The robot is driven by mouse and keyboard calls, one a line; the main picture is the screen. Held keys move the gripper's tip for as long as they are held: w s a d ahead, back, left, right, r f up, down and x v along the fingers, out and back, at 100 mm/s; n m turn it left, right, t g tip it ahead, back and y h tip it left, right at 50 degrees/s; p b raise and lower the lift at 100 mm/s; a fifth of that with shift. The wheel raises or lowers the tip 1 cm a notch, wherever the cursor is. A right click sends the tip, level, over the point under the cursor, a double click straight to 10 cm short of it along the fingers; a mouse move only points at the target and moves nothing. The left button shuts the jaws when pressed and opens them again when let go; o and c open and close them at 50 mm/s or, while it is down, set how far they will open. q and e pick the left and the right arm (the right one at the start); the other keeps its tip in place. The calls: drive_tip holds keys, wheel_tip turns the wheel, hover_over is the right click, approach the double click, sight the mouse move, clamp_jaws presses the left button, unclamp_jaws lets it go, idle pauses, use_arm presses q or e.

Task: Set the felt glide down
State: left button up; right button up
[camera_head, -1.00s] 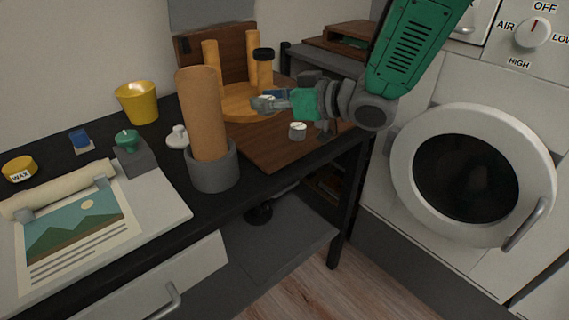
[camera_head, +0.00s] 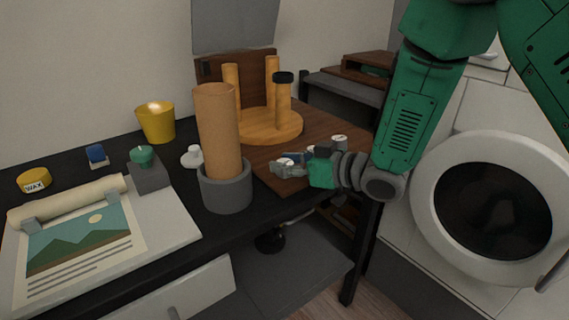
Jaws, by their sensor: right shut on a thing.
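My right gripper (camera_head: 277,169) is low over the front part of the brown wooden board (camera_head: 318,127), in front of the upturned stool. It is shut on a small pale thing (camera_head: 286,161), which I take to be the felt glide. The fingers hide most of it, and I cannot tell whether it touches the board. The upturned stool (camera_head: 262,125) has its round seat on the board and its legs up; one leg wears a black cap (camera_head: 283,77). My left gripper is not in view.
A grey cup (camera_head: 228,190) holding a tall tan roll (camera_head: 218,130) stands left of my gripper. A small pale-topped cylinder (camera_head: 339,143) is on the board at right. A white knobbed piece (camera_head: 192,157), yellow bucket (camera_head: 156,122) and print (camera_head: 80,240) lie further left.

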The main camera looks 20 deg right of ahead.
drive_tip(key=o, duration=1.1)
drive_tip(key=shift+f, duration=0.1)
drive_tip(key=p+v, duration=0.3)
drive_tip(key=v, duration=0.9)
drive_tip(key=s+d+f+m+g+h, duration=0.1)
drive_tip(key=s+f+m+g+h, duration=0.15)
drive_tip(key=f, duration=0.65)
drive_tip(key=s+d+f+m+g+h, duration=0.1)
drive_tip(key=s+f+h, duration=0.25)
drive_tip(key=f, duration=0.55)
drive_tip(key=s+f+m+g+h, duration=0.1)
drive_tip(key=s+f+g, duration=0.1)
drive_tip(key=s+f, duration=0.2)
drive_tip(key=s+d+f+m+g+h, duration=0.1)
drive_tip(key=s+f+g, duration=0.2)
drive_tip(key=s, duration=0.7)
drive_tip(key=s+d+f+m+g+h, duration=0.1)
drive_tip(key=s+f+g, duration=0.1)
drive_tip(key=s+f, duration=0.4)
drive_tip(key=shift+s+g+h, duration=0.25)
drive_tip(key=shift+s+h, duration=0.15)
drive_tip(key=shift+s, duration=0.55)
